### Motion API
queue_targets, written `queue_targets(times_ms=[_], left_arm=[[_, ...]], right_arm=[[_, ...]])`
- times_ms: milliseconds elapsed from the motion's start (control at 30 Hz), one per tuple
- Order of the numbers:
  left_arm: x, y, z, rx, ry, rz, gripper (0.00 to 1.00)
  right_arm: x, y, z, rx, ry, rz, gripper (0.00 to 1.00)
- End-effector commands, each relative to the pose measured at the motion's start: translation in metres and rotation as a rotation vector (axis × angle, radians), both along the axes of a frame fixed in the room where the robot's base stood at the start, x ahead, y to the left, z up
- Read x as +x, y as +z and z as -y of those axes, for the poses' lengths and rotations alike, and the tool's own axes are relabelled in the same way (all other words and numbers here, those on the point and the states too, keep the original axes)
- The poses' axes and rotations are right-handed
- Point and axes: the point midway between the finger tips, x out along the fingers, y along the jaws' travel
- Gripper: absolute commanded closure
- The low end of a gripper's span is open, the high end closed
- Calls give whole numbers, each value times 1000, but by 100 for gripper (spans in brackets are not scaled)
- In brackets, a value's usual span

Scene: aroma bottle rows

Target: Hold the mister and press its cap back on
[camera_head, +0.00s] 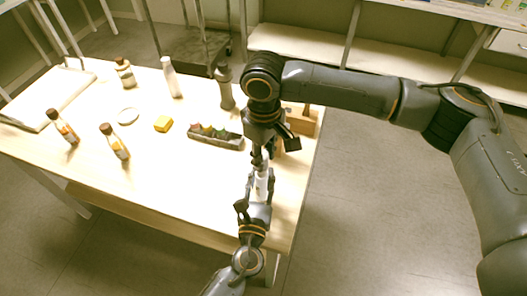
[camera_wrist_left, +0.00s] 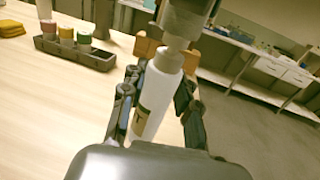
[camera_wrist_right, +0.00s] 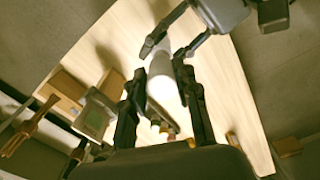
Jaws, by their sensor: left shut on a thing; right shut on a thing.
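The mister (camera_wrist_left: 152,103), a white bottle with a tan label, stands nearly upright between the fingers of my left gripper (camera_wrist_left: 155,115), shut on it, near the table's right front. It also shows in the head view (camera_head: 262,184). A greyish cap (camera_wrist_left: 171,60) is at the mister's top, below my right gripper (camera_head: 260,158). My right gripper is shut around a pale piece (camera_wrist_right: 163,90) that seems to be this cap. The right fingers hide part of the join, so I cannot tell whether the cap is fully seated.
A dark rack (camera_head: 215,138) with several coloured bottles is left of the grippers. A wooden block (camera_head: 303,122) stands behind right. The front middle table is clear.

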Motion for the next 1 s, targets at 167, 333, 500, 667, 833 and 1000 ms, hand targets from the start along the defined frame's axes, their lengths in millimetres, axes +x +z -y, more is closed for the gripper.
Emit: queue_targets(times_ms=[167,333,500,667,833,1000], left_arm=[[0,0,0,0,0,-1,100],[0,0,0,0,0,-1,100],[0,0,0,0,0,-1,100],[0,-1,0,0,0,-1,100],[0,-1,0,0,0,-1,100],[0,-1,0,0,0,-1,100]], right_arm=[[0,-2,0,0,1,1,82],[0,-2,0,1,1,1,82],[0,-2,0,1,1,1,82],[0,-7,0,2,1,-1,82],[-1,-17,0,3,2,0,82],[-1,-19,0,4,2,2,82]])
